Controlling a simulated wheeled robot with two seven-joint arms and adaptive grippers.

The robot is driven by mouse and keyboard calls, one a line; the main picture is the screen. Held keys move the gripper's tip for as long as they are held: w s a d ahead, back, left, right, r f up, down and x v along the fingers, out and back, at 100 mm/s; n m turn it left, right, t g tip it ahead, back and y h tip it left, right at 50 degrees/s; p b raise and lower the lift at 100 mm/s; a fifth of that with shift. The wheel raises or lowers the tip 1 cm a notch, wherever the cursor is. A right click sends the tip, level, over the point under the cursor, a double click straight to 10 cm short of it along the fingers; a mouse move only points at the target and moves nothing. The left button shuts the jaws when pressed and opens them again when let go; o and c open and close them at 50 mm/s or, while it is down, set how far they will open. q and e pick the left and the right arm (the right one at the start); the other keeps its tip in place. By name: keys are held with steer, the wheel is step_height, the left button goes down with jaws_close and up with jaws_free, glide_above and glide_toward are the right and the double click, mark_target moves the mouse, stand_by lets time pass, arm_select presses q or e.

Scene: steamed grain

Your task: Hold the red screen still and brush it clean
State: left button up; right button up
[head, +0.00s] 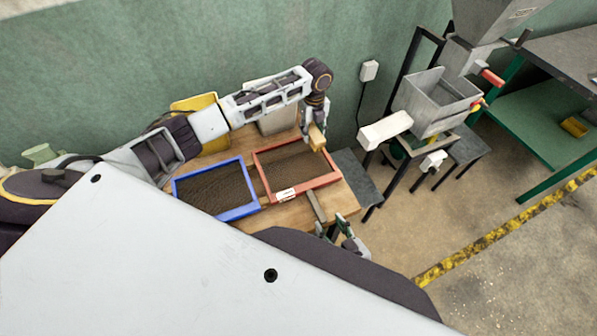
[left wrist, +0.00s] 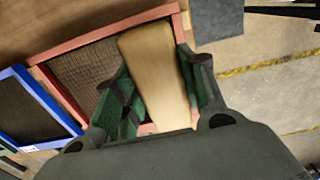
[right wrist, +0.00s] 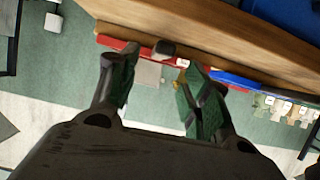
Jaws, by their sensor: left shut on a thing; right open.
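The red screen (head: 326,181) lies flat on the wooden table, a red frame around dark mesh with a white label on its near side. My left gripper (head: 314,128) is shut on a wooden-backed brush (head: 317,138) at the screen's far right corner. The brush (left wrist: 157,75) fills the space between the green fingers in the left wrist view; its bristles are hidden, and I cannot tell if it touches the frame. My right gripper (head: 343,238) is open and empty off the table's near edge. The red frame's edge (right wrist: 118,43) shows beyond its fingers (right wrist: 160,92).
A blue-framed screen (head: 252,201) lies left of the red one. A grey-brown bar (head: 316,207) lies at the table's near edge. A yellow item (head: 200,104) and a grey container (head: 278,122) stand behind. A metal hopper machine (head: 437,100) stands to the right.

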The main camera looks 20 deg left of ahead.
steer(key=shift+v, duration=2.35)
